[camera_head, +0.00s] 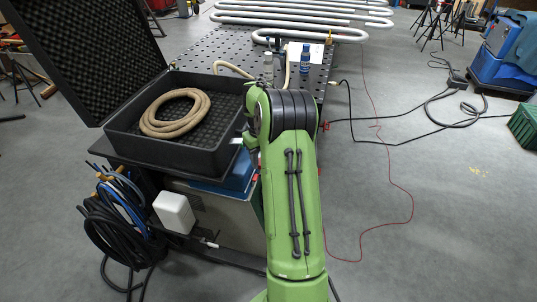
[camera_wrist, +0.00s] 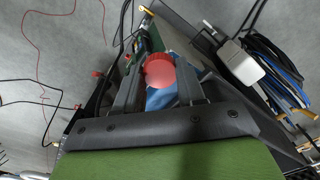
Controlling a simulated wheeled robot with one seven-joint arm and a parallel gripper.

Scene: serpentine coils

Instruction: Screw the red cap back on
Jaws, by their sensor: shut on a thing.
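The red cap (camera_wrist: 160,70) is round and sits between the two dark fingers of my gripper (camera_wrist: 161,76) in the wrist view. My gripper is shut on it. Something blue (camera_wrist: 161,97) shows just past the cap, and I cannot tell whether it touches the cap. In the head view my green arm hides the gripper and the cap. I cannot make out a threaded neck or opening for the cap in either view.
A black foam-lined case (camera_head: 122,144) stands open at the left, with a coiled tan hose (camera_head: 175,113) inside. A perforated table (camera_head: 225,50) carries a blue-labelled bottle (camera_head: 305,60) and serpentine pipes (camera_head: 300,18). Black and blue cables (camera_head: 115,220) hang at the lower left.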

